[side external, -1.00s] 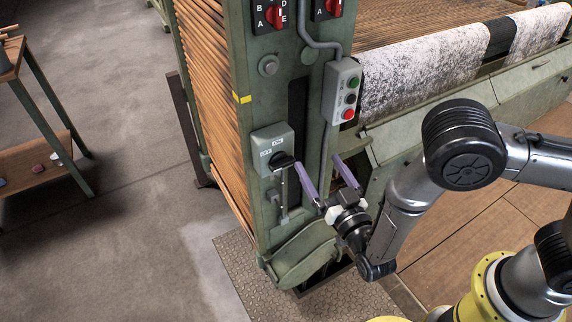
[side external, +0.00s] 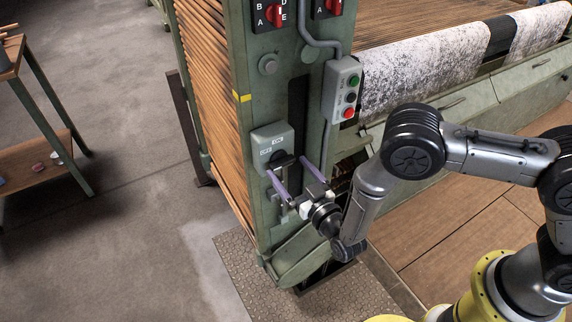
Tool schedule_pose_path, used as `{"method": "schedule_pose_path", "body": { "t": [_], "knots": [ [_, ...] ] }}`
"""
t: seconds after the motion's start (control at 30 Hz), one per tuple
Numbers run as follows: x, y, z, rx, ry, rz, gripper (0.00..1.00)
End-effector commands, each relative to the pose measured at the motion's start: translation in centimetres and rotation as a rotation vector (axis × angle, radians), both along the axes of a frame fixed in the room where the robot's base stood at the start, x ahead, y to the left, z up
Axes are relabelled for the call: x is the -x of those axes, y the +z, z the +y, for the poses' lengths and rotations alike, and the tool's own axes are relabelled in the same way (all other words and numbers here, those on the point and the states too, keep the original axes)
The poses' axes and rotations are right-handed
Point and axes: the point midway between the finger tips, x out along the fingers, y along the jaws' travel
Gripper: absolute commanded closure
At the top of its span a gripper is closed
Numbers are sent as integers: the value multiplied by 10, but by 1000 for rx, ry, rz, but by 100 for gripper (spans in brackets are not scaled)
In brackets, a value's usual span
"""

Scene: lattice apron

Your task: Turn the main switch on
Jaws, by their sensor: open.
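The main switch is a grey-green box (side external: 268,139) on the green machine post, with small white labels on its face; one at left seems to read OFF and one higher at right seems to read ON. Its dark handle (side external: 284,160) sticks out at the lower right of the box. My gripper (side external: 285,164) is open, with its two long purple fingers pointing at the switch. One fingertip is left of the handle and the other right of it, so the handle shows between them. I cannot tell whether either finger touches it.
A push-button box (side external: 343,90) with green, black and red buttons is above right of my gripper. Red rotary switches (side external: 275,14) are at the top of the post. A grey conduit (side external: 326,44) runs down the post. The floor at left is clear up to a small side table (side external: 47,158).

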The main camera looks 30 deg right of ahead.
Motion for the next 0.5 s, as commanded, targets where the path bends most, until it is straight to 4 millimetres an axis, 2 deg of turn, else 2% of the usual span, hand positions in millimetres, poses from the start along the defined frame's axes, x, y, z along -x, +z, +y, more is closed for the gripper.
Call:
{"method": "schedule_pose_path", "body": {
  "t": [0.1,0.2,0.5],
  "knots": [
    [-15,0,0,-1,-2,0,0],
    [-21,0,0,0,-1,0,0],
    [-25,0,0,0,0,1,0]
  ]
}}
